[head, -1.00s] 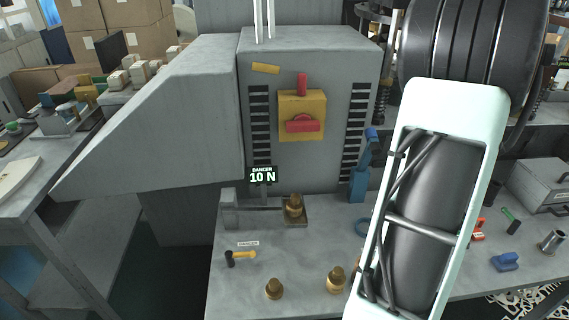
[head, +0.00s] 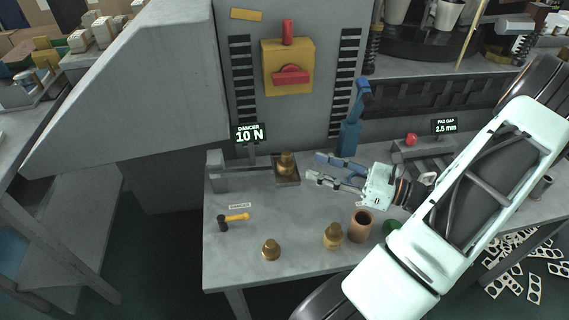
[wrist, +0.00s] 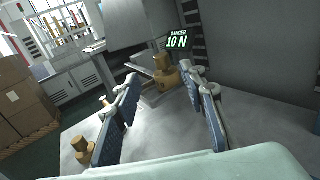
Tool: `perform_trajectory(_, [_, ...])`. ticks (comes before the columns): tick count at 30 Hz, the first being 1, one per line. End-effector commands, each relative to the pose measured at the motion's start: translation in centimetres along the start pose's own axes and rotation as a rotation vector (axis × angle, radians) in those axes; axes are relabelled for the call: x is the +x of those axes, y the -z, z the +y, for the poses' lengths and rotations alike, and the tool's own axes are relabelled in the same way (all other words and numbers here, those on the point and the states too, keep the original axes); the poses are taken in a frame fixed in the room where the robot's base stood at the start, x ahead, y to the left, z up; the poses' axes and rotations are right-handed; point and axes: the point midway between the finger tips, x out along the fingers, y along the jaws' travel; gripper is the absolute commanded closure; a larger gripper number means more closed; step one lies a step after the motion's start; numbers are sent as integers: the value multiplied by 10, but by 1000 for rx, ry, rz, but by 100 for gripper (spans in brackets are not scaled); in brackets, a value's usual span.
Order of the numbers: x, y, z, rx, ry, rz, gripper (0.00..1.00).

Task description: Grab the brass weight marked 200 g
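Three brass weights show in the head view; their markings are too small to read there. One weight (head: 286,163) stands on the square pan (head: 290,182) of the dancer stand. Another weight (head: 333,235) is at the table's front middle, and a third (head: 271,250) is to its left. My gripper (head: 314,167) is open and empty, just right of the pan, its fingers pointing left. In the wrist view, the pan weight (wrist: 166,78) shows ahead between the open fingertips, apart from them. One front weight (wrist: 84,150) shows at lower left.
The dancer stand's post (head: 216,171) and 10 N display (head: 249,134) are left of and behind the pan. A copper-coloured cup (head: 361,226) stands below my gripper in the picture. A blue lever device (head: 351,132) stands behind.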

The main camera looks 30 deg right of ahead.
Motion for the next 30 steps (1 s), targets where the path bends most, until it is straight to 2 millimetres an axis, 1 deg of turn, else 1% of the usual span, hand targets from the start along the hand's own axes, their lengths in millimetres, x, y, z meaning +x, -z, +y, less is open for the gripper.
perform_trajectory(1, [10,0,1,0,-6,-1,62])
perform_trajectory(3, [21,0,2,1,-5,1,62])
perform_trajectory(6, [35,1,1,0,-5,2,62])
perform_trajectory(13, [54,3,0,0,-6,4,62])
perform_trajectory(18, [79,7,-3,0,-6,4,62])
perform_trajectory(21, [91,6,-3,-1,-6,5,62])
perform_trajectory(24, [96,6,-3,-1,-3,5,62])
perform_trajectory(30, [96,6,-4,-1,-3,6,62])
